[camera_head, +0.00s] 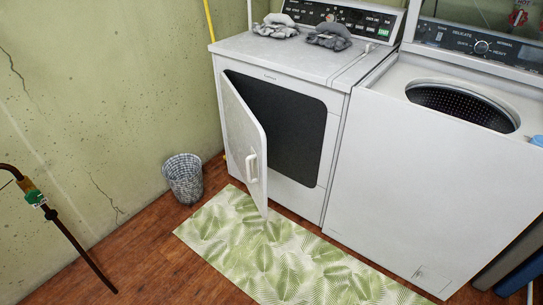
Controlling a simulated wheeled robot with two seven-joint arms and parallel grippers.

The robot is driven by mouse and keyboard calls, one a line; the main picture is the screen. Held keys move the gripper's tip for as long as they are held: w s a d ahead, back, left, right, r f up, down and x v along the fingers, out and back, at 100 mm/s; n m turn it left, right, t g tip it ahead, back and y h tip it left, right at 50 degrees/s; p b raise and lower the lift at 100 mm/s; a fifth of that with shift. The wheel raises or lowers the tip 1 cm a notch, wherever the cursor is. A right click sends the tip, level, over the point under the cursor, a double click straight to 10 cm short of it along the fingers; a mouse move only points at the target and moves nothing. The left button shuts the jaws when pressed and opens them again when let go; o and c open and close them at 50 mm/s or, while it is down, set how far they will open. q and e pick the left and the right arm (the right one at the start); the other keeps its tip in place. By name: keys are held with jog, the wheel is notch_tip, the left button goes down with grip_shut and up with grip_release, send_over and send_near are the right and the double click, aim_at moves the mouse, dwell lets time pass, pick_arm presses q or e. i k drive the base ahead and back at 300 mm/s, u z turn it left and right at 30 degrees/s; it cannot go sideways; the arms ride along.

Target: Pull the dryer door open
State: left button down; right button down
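The white dryer (284,62) stands against the wall in the upper middle of the head view. Its door (241,130) is partly open, hinged on the left and swung out toward me. The white door handle (251,168) is on the door's free edge. The dark dryer opening (300,130) shows to the right of the door. Neither my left gripper nor my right gripper is in view.
A white top-loading washer (425,180) with its drum open stands right of the dryer. A woven basket (183,180) sits left of the door. A leaf-patterned mat (270,250) lies in front. Folded cloths (330,36) lie on the dryer. A pipe with a green valve (36,198) is at left.

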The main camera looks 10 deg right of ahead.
aim_at(247, 140)
jog(key=z, duration=0.15)
jog(key=i, duration=1.1)
jog(key=u, duration=0.4)
